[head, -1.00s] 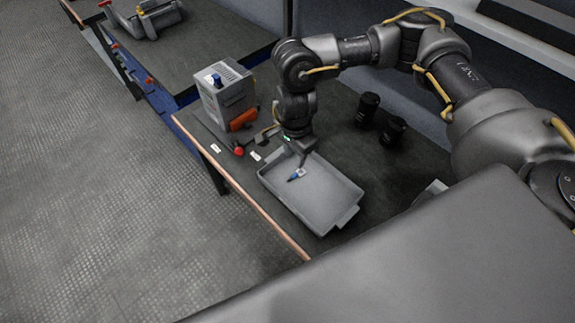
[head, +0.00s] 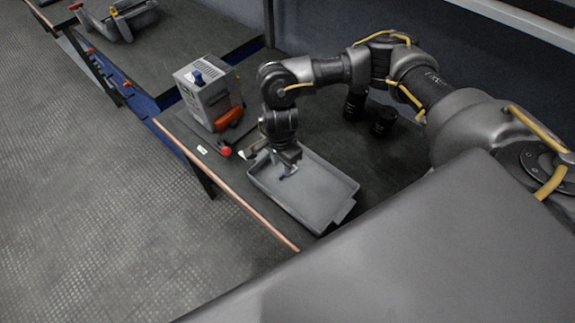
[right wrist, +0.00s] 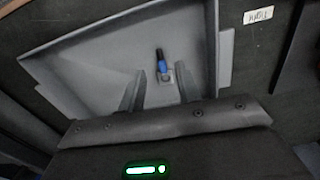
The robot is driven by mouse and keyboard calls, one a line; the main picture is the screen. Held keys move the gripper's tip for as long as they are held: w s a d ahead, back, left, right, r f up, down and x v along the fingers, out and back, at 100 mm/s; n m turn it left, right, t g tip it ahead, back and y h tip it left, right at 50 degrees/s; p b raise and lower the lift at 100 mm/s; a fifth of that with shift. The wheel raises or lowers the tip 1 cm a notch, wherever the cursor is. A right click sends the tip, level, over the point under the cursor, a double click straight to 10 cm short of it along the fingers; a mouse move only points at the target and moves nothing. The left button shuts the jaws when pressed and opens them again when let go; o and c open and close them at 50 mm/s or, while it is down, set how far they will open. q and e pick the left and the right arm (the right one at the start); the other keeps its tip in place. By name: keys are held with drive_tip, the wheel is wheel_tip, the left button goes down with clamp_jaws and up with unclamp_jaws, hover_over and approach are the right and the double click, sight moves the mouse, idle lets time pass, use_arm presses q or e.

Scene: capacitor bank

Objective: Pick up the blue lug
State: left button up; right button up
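The blue lug (right wrist: 162,65) lies in the grey tray (right wrist: 88,60), with a dark end and a pale flat end, in the right wrist view. My right gripper (right wrist: 158,80) is open. Its two fingers stand apart on either side of the lug's near, pale end, and nothing is gripped. In the head view my right gripper (head: 287,166) is low over the far left part of the tray (head: 325,205) and mostly hides the lug. My left gripper is not in view.
A grey box (head: 208,92) with a blue top piece and an orange part stands left of the tray, near a red-tipped item (head: 226,151). A white label (right wrist: 259,15) lies beside the tray. The table's front edge is close.

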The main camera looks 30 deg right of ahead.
sight(281, 177)
drive_tip(key=shift+s+a+f, duration=0.1)
drive_tip(key=shift+s+f, duration=0.05)
drive_tip(key=shift+f, duration=0.1)
drive_tip(key=shift+f+p, duration=0.3)
drive_tip(key=shift+f, duration=2)
clamp_jaws()
